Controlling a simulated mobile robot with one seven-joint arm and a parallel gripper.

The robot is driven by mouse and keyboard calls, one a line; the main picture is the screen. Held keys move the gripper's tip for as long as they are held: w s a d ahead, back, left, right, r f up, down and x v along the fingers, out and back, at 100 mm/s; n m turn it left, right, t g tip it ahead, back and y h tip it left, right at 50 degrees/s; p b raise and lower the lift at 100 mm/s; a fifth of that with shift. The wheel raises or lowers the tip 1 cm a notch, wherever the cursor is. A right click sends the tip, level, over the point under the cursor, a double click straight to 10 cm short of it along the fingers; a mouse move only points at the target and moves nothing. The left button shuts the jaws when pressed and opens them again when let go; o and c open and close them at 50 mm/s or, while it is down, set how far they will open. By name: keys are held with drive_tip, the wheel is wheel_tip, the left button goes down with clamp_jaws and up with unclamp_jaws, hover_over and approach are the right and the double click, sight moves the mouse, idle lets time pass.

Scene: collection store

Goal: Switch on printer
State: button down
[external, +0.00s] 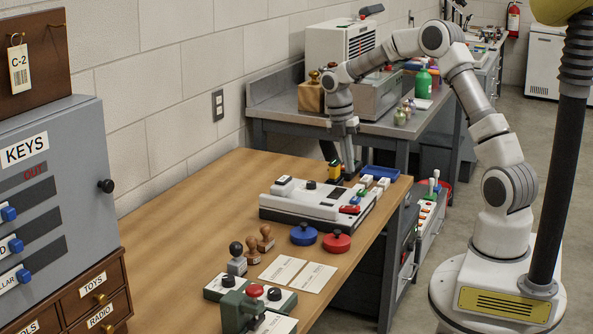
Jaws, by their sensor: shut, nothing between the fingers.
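A low white-and-grey machine (300,207) with a dark front edge lies on the wooden table; it may be the printer, but I see no readable label on it. It has a black knob (311,184), a red part (350,210) at its right end and small coloured parts on top. My gripper (349,176) points down over the machine's far right side, shut and empty. Its tips are close to a yellow-and-black upright part (335,172); I cannot tell whether they touch. The state of any power switch is too small to tell.
A blue ink pad (303,234) and a red one (337,241) lie in front of the machine, with stamps (251,249) and cards nearer. A blue tray (380,172) is behind. A grey key cabinet (62,175) stands left. The table's left middle is clear.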

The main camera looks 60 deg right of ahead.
sight(355, 207)
drive_tip(key=f, duration=0.3)
drive_tip(key=s+f+b, duration=0.1)
drive_tip(key=f, duration=0.2)
drive_tip(key=s+f, duration=0.1)
drive_tip(key=f, duration=0.3)
drive_tip(key=shift+b, duration=0.35)
drive_tip(key=shift+s+f+t, duration=0.15)
drive_tip(key=shift+f+t, duration=0.1)
drive_tip(key=shift+t, duration=0.15)
drive_tip(key=shift+w+r+p, duration=0.2)
drive_tip(key=shift+w+p, duration=0.1)
drive_tip(key=shift+w, duration=0.5)
drive_tip(key=shift+r, duration=0.1)
